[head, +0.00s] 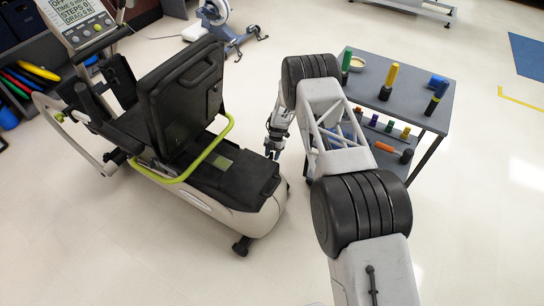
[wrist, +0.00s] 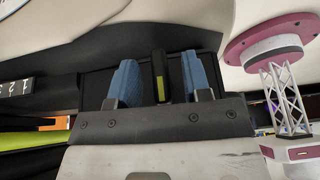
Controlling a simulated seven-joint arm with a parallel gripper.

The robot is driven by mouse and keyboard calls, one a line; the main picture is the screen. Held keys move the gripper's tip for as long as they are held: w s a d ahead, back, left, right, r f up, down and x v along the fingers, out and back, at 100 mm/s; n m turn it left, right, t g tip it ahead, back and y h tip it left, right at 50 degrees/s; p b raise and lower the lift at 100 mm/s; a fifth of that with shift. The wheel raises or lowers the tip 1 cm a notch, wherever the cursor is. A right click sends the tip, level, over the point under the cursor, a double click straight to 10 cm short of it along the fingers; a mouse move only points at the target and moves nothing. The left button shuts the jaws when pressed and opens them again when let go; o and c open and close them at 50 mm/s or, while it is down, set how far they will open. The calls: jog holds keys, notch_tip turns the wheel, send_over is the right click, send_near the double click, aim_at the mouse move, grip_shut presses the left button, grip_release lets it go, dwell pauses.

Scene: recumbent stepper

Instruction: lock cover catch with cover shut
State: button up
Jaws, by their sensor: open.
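The recumbent stepper (head: 235,205) stands left of centre in the head view, with a black seat and a light base. My gripper (head: 274,150) is beside the rear end of its base, pointing down. In the wrist view the blue fingertips of my gripper (wrist: 157,80) are apart. A small black piece with a yellow-green stripe (wrist: 160,78) shows between them; it looks like the catch. I cannot tell whether the fingers touch it. A dark panel (wrist: 212,62) behind it may be the cover; its edges are partly hidden by my gripper. Whether the catch is locked cannot be told.
A grey cart (head: 410,110) with coloured bottles and tools stands close to the right of my arm. The stepper's yellow-green rail (head: 200,158) curves around the seat's side. A blue-grey exercise device (head: 225,25) is behind. The floor in front is clear.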

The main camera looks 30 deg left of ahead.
jog(key=v, duration=0.6)
jog(key=shift+w+r, duration=0.2)
jog(key=shift+r, duration=0.15)
dwell(0.7)
